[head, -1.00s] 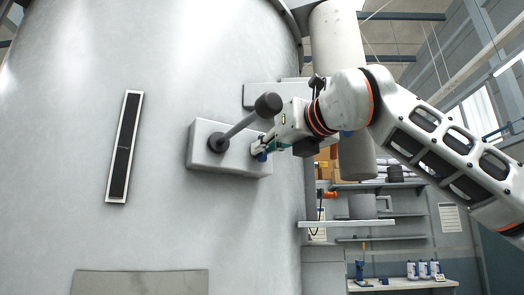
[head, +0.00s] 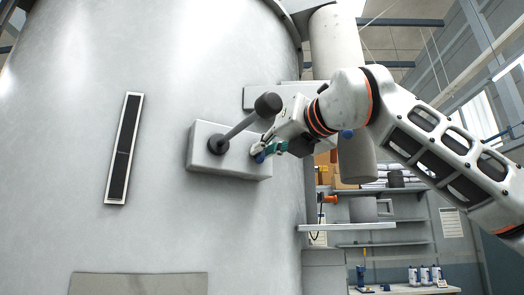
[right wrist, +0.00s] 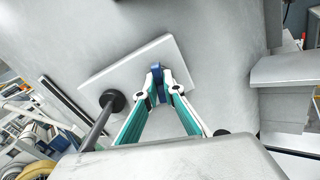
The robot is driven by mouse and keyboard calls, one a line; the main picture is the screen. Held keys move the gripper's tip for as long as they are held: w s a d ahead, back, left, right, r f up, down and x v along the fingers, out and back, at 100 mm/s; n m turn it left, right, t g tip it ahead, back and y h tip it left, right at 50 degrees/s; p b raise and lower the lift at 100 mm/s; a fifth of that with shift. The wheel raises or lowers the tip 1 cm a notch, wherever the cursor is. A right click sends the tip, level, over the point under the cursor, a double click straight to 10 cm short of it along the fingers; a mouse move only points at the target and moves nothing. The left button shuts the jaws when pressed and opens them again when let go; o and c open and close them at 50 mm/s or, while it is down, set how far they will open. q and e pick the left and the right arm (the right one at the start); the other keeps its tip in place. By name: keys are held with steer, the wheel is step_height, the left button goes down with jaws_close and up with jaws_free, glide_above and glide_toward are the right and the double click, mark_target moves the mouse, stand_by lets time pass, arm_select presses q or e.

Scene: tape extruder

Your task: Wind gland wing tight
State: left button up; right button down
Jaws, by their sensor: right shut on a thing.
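The gland wing is a small blue piece (right wrist: 158,82) on the right part of a pale grey block (head: 232,173) that is fixed to the big grey vessel wall. My right gripper (head: 259,152) reaches it from the right. In the right wrist view my right gripper (right wrist: 159,95) is shut with its fingertips on both sides of the blue wing. In the head view the fingers hide most of the wing. A dark lever with a ball knob (head: 268,104) stands out from the same block, just left of the gripper. My left gripper is not in view.
A slotted sight strip (head: 123,148) is on the vessel wall at the left. A grey shelf (head: 347,227) and a bench with several bottles (head: 426,274) stand at the right, behind. The lever rises close beside my right gripper.

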steer(key=shift+f+m, duration=0.1)
steer(key=shift+m, duration=0.7)
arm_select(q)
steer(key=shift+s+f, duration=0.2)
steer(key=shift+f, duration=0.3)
arm_select(e)
steer(key=shift+m, duration=0.4)
steer(key=shift+m+b, duration=0.4)
steer(key=c, duration=2)
jaws_free()
steer(key=shift+c, duration=0.2)
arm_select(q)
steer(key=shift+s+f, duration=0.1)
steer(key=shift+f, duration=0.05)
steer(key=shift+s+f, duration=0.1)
arm_select(e)
steer(key=shift+s+d, duration=0.1)
